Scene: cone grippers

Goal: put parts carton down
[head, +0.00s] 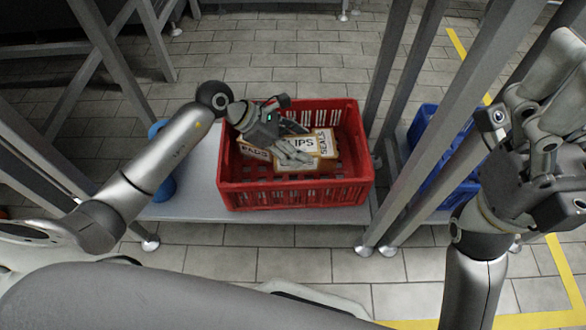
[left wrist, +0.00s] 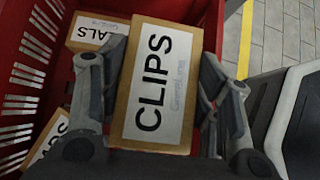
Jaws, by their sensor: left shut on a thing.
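The parts carton (left wrist: 160,85) is a brown box with a white label reading CLIPS. In the left wrist view, my left gripper (left wrist: 150,70) has a finger on each side of it and is shut on it. In the head view, my left gripper (head: 287,150) reaches down into the red crate (head: 295,194), and the carton (head: 302,143) is partly hidden behind the fingers. Whether the carton touches the crate floor, I cannot tell. My right gripper (head: 540,105) is raised at the right, away from the crate; its opening is unclear.
A SEALS carton (left wrist: 95,32) and another carton (left wrist: 45,145) lie in the crate beside the held one. The crate stands on a grey shelf (head: 190,195) between metal posts. A blue object (head: 160,160) is to its left, a blue crate (head: 425,125) to its right.

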